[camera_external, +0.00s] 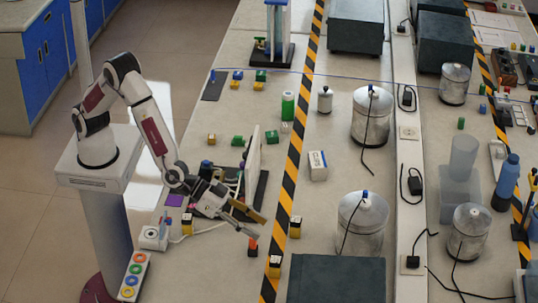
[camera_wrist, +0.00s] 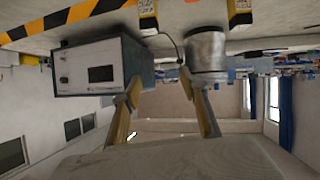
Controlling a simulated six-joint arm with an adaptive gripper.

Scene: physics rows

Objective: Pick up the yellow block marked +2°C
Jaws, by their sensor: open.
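My gripper (camera_external: 258,226) is open and reaches out over the bench. In the wrist view its two tan fingers (camera_wrist: 160,78) are spread apart with nothing between them. Two yellow-and-dark blocks (camera_external: 296,227) and (camera_external: 274,265) stand on or beside the striped tape, to the right of and below the gripper in the external view. Another yellow block (camera_external: 187,223) is left of the gripper, near the arm. The wrist view shows two yellow blocks with pale printed labels, one at top centre (camera_wrist: 148,14) and one at top right (camera_wrist: 240,12). I cannot read which is marked +2°C.
A dark box (camera_external: 337,279) and a metal canister (camera_external: 362,221) stand right of the tape; a similar box (camera_wrist: 100,66) and canister (camera_wrist: 207,50) show in the wrist view. A white block (camera_external: 318,166) lies farther back. A white panel (camera_external: 254,165) stands behind the gripper.

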